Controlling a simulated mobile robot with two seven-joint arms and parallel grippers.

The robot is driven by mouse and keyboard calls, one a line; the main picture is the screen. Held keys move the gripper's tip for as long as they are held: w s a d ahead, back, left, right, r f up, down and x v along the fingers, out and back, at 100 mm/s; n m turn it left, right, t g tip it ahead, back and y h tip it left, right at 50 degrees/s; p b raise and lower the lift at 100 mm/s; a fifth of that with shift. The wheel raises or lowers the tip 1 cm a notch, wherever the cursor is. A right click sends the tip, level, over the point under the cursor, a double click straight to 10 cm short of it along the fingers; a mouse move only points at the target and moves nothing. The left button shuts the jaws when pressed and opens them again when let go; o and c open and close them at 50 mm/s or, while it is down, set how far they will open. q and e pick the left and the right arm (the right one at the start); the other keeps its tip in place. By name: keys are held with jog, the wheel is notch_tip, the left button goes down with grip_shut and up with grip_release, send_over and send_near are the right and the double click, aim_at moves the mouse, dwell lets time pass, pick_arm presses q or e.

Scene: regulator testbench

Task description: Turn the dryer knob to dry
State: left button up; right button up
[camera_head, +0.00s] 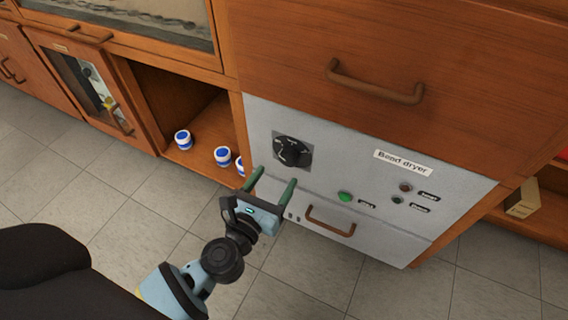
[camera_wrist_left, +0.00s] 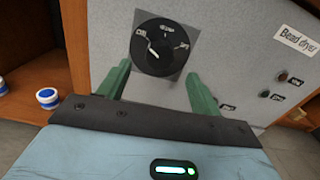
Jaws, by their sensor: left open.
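The dryer knob (camera_head: 292,151) is a black round dial on a grey square plate, on the white front panel of the bead dryer (camera_head: 345,125). In the left wrist view the knob (camera_wrist_left: 160,48) shows white markings around its rim and a white pointer line toward the lower left; the lettering is hard to read. My left gripper (camera_head: 271,179) is open and empty, its two green fingers pointing at the panel just below the knob. In the left wrist view the fingers (camera_wrist_left: 158,85) stand apart on either side, below the knob. My right gripper is not in view.
Beside the knob, the panel has a green button (camera_head: 345,196), small indicator lights (camera_head: 405,188) and a drawer handle (camera_head: 331,221). A wooden drawer with a handle (camera_head: 375,82) is above. Blue-and-white jars (camera_head: 222,156) stand in the open shelf at left. The tiled floor is clear.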

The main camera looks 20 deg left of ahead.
aim_at(286, 161)
pick_arm(q)
jog(key=w, duration=0.4)
jog(key=shift+w+b, duration=0.3)
jog(key=shift+w, duration=0.4)
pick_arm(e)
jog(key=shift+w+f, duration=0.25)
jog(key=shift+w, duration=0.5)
pick_arm(q)
jog(key=c, duration=1)
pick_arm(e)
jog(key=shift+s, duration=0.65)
